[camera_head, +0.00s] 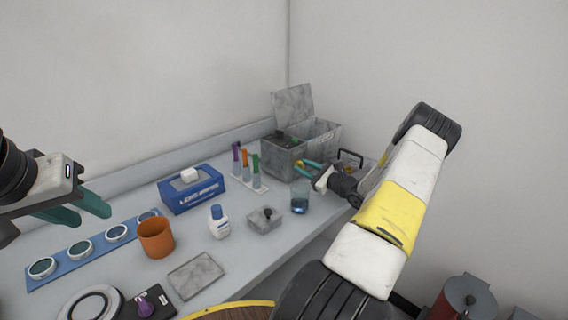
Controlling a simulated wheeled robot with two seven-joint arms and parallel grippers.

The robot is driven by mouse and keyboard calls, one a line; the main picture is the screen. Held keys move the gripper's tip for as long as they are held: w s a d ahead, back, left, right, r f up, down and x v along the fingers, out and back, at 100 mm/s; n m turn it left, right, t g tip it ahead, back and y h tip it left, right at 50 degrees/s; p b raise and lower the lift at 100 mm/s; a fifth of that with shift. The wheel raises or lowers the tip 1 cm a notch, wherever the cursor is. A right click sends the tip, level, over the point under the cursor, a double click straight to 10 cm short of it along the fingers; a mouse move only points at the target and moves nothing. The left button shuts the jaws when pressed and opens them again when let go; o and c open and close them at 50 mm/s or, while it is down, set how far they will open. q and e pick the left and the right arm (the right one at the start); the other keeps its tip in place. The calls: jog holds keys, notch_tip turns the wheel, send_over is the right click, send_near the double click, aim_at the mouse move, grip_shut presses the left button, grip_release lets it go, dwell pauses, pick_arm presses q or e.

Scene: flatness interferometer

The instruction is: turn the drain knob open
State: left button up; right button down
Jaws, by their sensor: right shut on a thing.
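A grey metal tank (284,160) with its lid (293,104) raised stands at the back right of the bench. My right gripper (303,168) reaches its right front side. Its teal fingers are shut on a small yellow part (299,163), which looks like the drain knob. The fingers hide most of it, so I cannot tell how far it is turned. My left gripper (92,217) is open and empty at the left, above the blue strip of round lenses.
A glass beaker (299,203) with blue liquid stands just below the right gripper. Several capped tubes (246,160), a blue wipes box (192,193), a white bottle (219,223) and an orange cup (156,238) stand leftward. A black-handled item (350,157) is partly behind my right arm.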

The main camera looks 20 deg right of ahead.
jog(key=n, duration=0.6)
jog(key=shift+s+a+f+n, duration=0.1)
jog(key=shift+n, duration=0.2)
jog(key=n, duration=0.6)
jog(key=shift+f, duration=0.15)
jog(key=shift+n, duration=0.3)
jog(key=c, duration=1.4)
grip_release()
jog(key=v, duration=0.8)
